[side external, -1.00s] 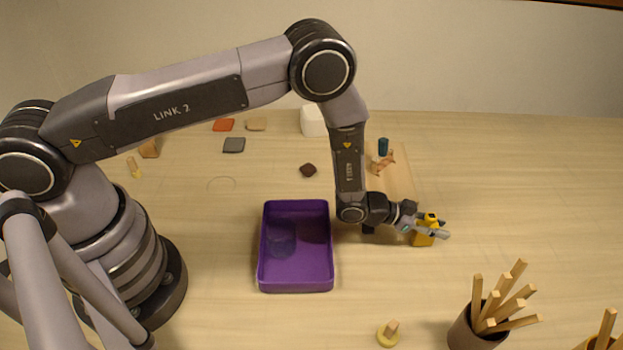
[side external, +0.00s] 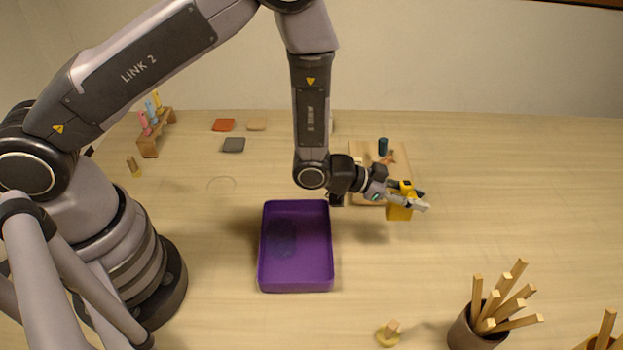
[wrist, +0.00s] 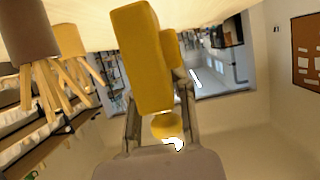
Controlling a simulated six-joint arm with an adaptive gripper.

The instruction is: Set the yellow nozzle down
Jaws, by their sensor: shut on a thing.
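The yellow nozzle (side external: 399,213) is a blocky yellow piece held in my gripper (side external: 413,197), right of the purple tray and in front of the wooden board. It appears to hang above the table, with no visible contact. In the wrist view the nozzle (wrist: 140,60) is a long yellow block with a smaller yellow part at its side. It fills the space ahead of my fingers (wrist: 160,115), which are shut on it. The table shows beyond it along the top of that view. The fingers partly cover the nozzle in the side view.
A purple tray (side external: 264,255) has a dark round patch inside. A wooden board (side external: 358,150) behind my gripper bears a dark blue cylinder (side external: 383,147).

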